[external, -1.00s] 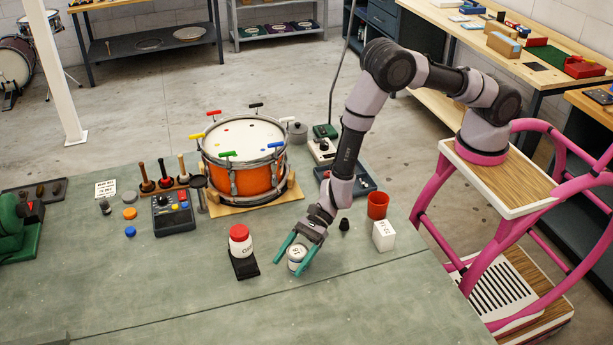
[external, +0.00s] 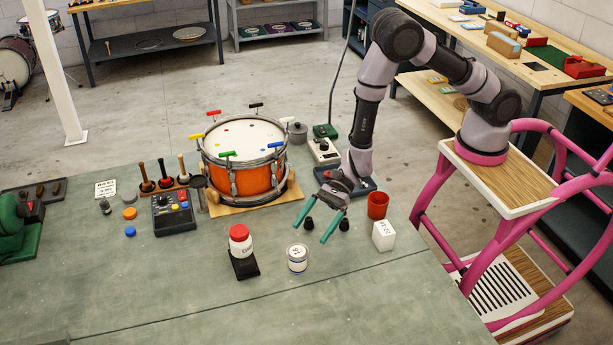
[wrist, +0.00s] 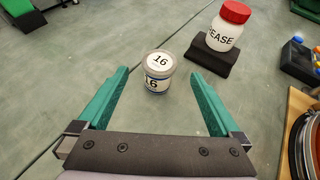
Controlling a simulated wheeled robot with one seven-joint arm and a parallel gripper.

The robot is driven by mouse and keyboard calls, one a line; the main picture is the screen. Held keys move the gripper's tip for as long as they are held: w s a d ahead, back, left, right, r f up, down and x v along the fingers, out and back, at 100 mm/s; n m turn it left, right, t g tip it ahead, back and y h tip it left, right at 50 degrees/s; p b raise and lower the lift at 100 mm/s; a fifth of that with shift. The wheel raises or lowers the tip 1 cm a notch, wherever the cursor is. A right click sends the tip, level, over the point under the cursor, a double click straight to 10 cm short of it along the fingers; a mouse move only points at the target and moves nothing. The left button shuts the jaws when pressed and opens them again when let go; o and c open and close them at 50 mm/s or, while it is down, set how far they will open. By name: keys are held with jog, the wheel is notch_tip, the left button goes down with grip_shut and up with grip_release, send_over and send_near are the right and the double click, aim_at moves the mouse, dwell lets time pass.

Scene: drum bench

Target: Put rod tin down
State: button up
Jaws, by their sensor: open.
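The rod tin, a small white and grey tin (external: 297,258) with a blue band, stands upright on the bench top. Its lid and side read "16" in the wrist view (wrist: 158,72). My gripper (external: 325,233) is open and empty, raised behind and to the right of the tin, apart from it. In the wrist view, the tin stands beyond my green fingers (wrist: 160,95), in line with the gap between them.
A red-capped white grease jar (external: 240,240) stands on a black stand (external: 244,266) left of the tin. An orange drum (external: 240,180) is behind. A red cup (external: 378,205) and a white box (external: 383,236) stand to the right. The front bench is clear.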

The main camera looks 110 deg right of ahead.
jog(key=s+a+r+n+g+y, duration=0.3)
jog(key=s+r+n, duration=0.45)
jog(key=r, duration=0.65)
jog(key=s+a+r+n+g+y, duration=0.1)
jog(key=s+a+r+n+g, duration=0.2)
jog(key=s+a+r+n, duration=0.75)
jog(key=s+d+r+n+t+h, duration=0.1)
jog(key=s+d+r+n+h, duration=0.2)
jog(key=s+d+r, duration=0.4)
jog(key=s+d+r+n+t+h, duration=0.1)
jog(key=s+d+r+n+h, duration=0.3)
jog(key=s+d, duration=0.7)
notch_tip(320, 180, up, 3)
jog(key=shift+d+f+h, duration=0.1)
jog(key=shift+d+h, duration=0.3)
jog(key=shift+h, duration=0.6)
